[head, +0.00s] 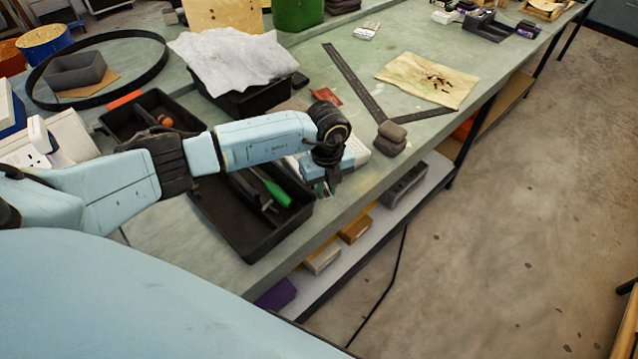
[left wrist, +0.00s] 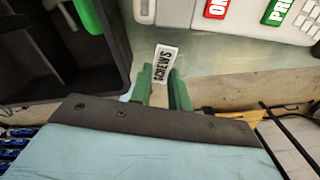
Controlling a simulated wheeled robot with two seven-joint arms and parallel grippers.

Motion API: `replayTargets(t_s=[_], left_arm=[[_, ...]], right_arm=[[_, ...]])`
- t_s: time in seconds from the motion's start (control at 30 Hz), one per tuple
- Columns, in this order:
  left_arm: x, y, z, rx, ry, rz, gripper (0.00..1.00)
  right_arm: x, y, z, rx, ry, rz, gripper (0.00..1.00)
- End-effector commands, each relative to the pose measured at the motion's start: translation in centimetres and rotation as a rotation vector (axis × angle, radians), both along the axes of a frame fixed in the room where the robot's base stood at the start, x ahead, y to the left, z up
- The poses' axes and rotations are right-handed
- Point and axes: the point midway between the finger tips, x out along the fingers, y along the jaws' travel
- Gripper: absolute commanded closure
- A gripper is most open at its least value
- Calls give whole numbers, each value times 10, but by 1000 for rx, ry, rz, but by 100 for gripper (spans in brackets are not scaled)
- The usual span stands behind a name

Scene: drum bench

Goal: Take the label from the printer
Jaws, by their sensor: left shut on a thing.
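The label printer (head: 352,150) is a pale blue and white box near the bench's front edge, partly hidden behind my left arm. Its white face with red and green buttons shows at the top of the left wrist view (left wrist: 245,22). My left gripper (head: 325,188) is just in front of the printer, over the bench edge. It is shut on a small white label (left wrist: 165,62) that reads SCREWS, held between the green fingers. A strip of bench shows between the label and the printer in the left wrist view. My right gripper is not in view.
A black tray (head: 240,235) with a green-handled tool (head: 272,188) lies left of the gripper. A lower shelf (head: 335,265) with boxes runs below the bench edge.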

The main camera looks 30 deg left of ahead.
Motion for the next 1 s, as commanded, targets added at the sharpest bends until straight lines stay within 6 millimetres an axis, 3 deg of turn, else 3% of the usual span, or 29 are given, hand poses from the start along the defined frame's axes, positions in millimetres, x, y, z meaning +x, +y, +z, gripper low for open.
replayTargets(t_s=[1.0], left_arm=[[0, 0, 49, 1, -1, 0, 89]], right_arm=[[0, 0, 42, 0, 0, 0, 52]])
